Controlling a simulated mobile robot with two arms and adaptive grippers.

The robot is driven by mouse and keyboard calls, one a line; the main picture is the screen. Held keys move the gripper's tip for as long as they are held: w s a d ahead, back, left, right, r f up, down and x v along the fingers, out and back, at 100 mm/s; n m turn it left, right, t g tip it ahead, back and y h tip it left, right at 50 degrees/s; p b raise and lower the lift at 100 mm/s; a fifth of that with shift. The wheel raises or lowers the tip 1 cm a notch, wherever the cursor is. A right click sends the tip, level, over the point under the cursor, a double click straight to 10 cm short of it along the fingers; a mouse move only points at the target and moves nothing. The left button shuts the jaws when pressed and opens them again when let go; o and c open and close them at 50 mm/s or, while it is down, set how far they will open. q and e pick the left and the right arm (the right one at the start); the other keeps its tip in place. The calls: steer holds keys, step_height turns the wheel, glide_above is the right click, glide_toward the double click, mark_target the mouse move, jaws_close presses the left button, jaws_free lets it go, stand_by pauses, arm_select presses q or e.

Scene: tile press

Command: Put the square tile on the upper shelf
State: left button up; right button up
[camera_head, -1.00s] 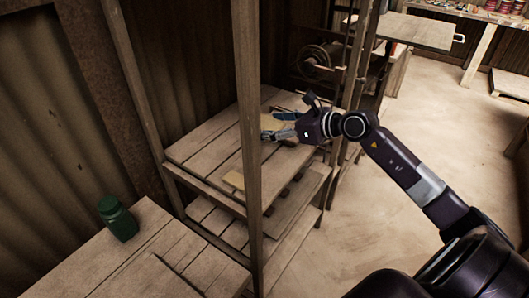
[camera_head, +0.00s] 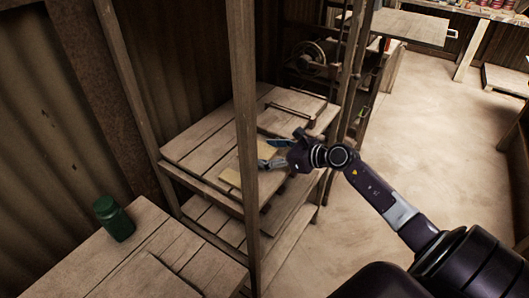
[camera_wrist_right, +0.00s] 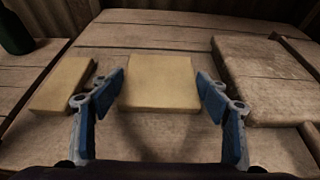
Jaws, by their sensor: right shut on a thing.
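The square tile (camera_wrist_right: 160,82) is pale yellow and sits between the blue fingers of my right gripper (camera_wrist_right: 161,88), which is shut on it. A shadow below its near edge suggests it is held a little above the planks. In the head view my right gripper (camera_head: 264,154) is over the slatted wooden shelf (camera_head: 196,142), behind the front post. Another yellow tile (camera_wrist_right: 63,86) lies left of the held one; it also shows in the head view (camera_head: 230,177). My left gripper is not in view.
A thick wooden board (camera_wrist_right: 262,80) lies close to the right of the held tile. An upright post (camera_head: 246,130) stands in front of the shelf. A green jar (camera_head: 114,219) stands on the table at lower left. A lower shelf (camera_head: 205,214) is underneath.

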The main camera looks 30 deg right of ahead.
steer(key=o, duration=1.4)
steer(key=shift+f, duration=0.1)
steer(key=shift+r, duration=0.2)
steer(key=b+v, duration=0.1)
steer(key=v, duration=1.1)
